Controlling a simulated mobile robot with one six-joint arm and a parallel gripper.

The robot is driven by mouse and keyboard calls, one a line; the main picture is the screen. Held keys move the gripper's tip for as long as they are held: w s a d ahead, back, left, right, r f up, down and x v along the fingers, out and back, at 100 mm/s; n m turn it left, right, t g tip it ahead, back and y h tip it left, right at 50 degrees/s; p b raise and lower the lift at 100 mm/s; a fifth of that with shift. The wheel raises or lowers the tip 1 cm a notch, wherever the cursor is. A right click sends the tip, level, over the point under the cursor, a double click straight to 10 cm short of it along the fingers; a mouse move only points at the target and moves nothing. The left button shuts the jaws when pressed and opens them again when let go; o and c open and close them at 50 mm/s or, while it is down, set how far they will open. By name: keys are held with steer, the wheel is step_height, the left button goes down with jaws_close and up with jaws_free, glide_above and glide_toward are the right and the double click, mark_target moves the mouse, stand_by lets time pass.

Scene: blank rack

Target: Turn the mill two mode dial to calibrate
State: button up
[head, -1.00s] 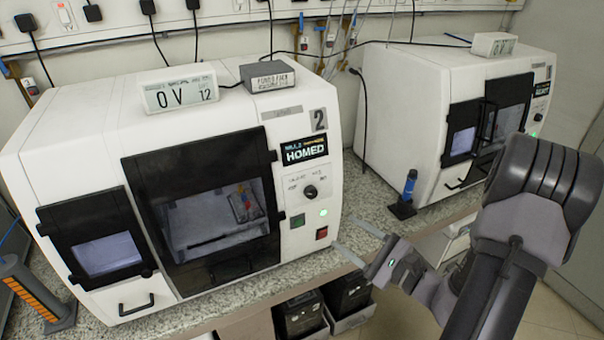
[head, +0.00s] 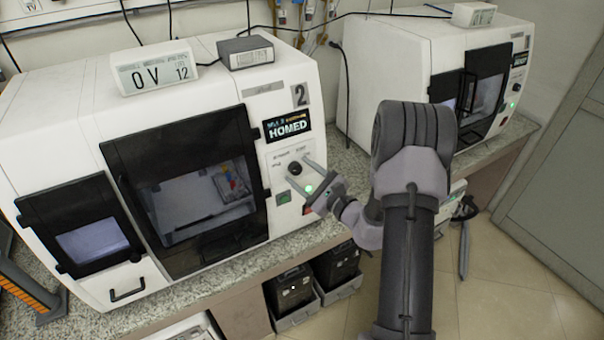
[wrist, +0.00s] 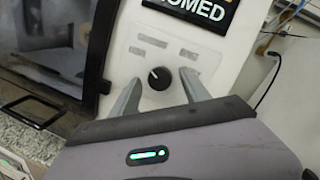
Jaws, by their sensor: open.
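The mill marked 2 (head: 205,60) is a white machine with a black-framed window and a lit HOMED display (head: 288,127). Its black mode dial (head: 294,168) sits on the panel below the display. In the wrist view the dial (wrist: 159,78) has a white pointer mark aimed to the upper left. Labels surround it, too blurred to read. My gripper (head: 301,171) is open, with one finger on each side of the dial. The fingers (wrist: 158,93) also show in the wrist view, apart from the dial. I cannot tell how near the tips are to the panel.
A lit green indicator and a green button (head: 284,198) sit below the dial, close to my gripper. A second white mill (head: 400,60) stands to the right. Black bins (head: 290,290) are under the bench.

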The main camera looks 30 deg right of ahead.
jaws_close()
steer(key=shift+m, duration=0.3)
steer(key=m, duration=0.3)
steer(key=shift+f+t+h+b, duration=0.1)
steer(key=shift+t+h+b, duration=0.25)
steer(key=shift+t+h, duration=0.05)
steer(key=shift+a+m+t+h, duration=0.15)
steer(key=shift+m+h, duration=0.25)
steer(key=shift+m, duration=0.95)
steer(key=shift+m+t+h, duration=0.15)
steer(key=shift+m+h, duration=0.25)
steer(key=shift+m, duration=0.95)
steer(key=shift+m+p, duration=0.3)
jaws_free()
